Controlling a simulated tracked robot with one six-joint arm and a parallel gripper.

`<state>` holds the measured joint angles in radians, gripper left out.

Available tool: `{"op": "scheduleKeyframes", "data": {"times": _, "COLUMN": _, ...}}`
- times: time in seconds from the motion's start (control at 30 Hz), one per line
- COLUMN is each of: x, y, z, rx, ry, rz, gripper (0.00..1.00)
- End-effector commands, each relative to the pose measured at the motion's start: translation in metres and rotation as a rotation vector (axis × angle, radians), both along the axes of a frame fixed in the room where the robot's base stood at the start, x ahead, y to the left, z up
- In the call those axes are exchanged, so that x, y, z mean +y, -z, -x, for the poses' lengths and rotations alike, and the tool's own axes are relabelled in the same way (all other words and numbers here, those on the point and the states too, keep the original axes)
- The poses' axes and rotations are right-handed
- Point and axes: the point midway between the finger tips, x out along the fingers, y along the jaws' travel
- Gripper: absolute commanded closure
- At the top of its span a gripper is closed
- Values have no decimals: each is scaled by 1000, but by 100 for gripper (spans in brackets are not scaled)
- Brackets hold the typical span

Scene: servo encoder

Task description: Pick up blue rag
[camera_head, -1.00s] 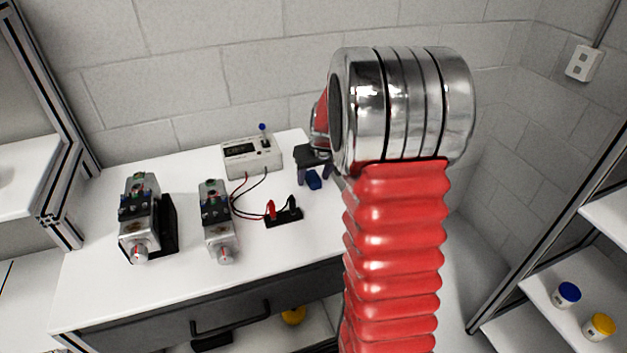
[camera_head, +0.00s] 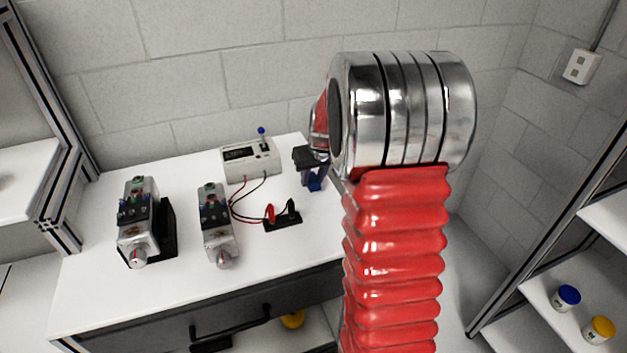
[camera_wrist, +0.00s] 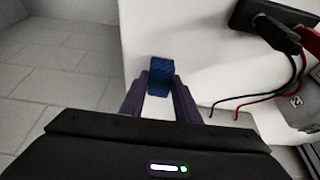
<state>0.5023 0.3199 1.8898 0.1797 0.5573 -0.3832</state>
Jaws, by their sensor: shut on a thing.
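The blue rag (camera_wrist: 161,72) is a small dark blue folded piece between the fingertips of my gripper (camera_wrist: 160,84) in the wrist view. My gripper is shut on it, with one finger on each side. In the head view my gripper (camera_head: 314,183) is over the back right part of the white table, and a bit of the blue rag (camera_head: 315,184) shows between the fingers. I cannot tell whether the rag is clear of the tabletop.
Left of my gripper stand a white meter box (camera_head: 251,161) with a blue-tipped lever, a black stand with red and black clips (camera_head: 283,217), and two servo units (camera_head: 216,225) (camera_head: 138,222). Red and black wires run between box and clips. The table's right edge is close.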

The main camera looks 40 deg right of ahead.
Motion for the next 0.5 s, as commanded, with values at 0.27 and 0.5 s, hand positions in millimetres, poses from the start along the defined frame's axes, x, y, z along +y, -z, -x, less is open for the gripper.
{"op": "scheduleKeyframes", "data": {"times": 0.27, "x": 0, "y": -43, "z": 0, "rx": -3, "ry": -1, "rz": 3, "gripper": 96}}
{"op": "scheduleKeyframes", "data": {"times": 0.5, "x": 0, "y": -81, "z": 0, "rx": -3, "ry": 0, "rz": 1, "gripper": 96}}
